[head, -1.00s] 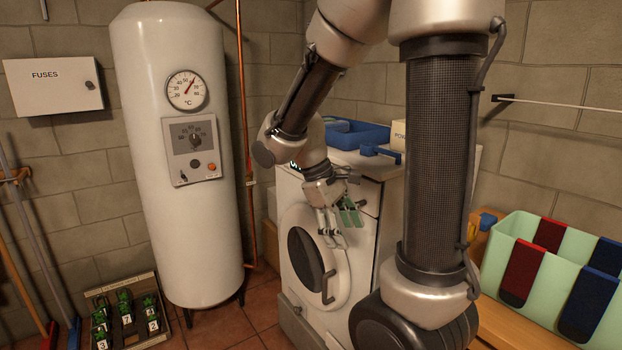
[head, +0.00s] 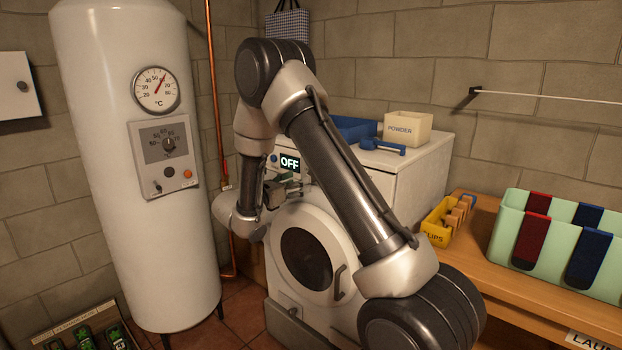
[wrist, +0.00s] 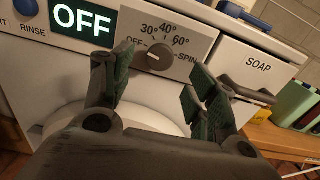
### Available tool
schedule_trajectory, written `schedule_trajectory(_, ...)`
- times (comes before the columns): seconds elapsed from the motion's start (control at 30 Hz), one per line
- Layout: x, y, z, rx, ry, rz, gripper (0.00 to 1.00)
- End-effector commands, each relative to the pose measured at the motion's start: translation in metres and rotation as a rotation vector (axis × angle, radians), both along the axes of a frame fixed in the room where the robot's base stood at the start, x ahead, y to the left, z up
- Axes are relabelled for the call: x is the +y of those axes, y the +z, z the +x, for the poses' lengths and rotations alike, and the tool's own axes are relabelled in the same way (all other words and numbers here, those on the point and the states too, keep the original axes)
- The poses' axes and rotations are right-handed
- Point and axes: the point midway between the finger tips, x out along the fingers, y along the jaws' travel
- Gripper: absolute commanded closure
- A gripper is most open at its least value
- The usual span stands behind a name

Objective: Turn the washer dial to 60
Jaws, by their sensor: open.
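The washer (head: 375,215) is a white front-loader with a round door. Its grey dial (wrist: 160,57) shows in the wrist view, on a panel marked OFF, 30°, 40°, 60° and SPIN. The dial's mark seems to point left, towards OFF. The lit display (wrist: 82,20) reads OFF, and it also shows in the head view (head: 290,162). My gripper (wrist: 157,88) is open and empty, its green-padded fingers spread to either side below the dial, apart from it. In the head view my gripper (head: 280,190) is at the washer's front, partly hidden by my arm, which also hides the dial.
A soap drawer (wrist: 255,70) is right of the dial; a RINSE button (wrist: 26,8) is at far left. A blue tray (head: 355,127), blue scoop (head: 383,146) and powder box (head: 408,128) stand on top. The boiler (head: 100,200), left, has its own dial (head: 168,144).

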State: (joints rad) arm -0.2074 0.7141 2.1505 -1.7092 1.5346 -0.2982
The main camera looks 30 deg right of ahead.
Motion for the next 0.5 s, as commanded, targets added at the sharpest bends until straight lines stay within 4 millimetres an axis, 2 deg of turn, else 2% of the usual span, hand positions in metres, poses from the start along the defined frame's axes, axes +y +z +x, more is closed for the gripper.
schedule_trajectory(0.3, -0.050, -0.001, 0.017, -0.001, -0.004, 0.003, 0.42)
schedule_trajectory(0.5, -0.064, 0.000, 0.022, -0.001, -0.003, 0.003, 0.42)
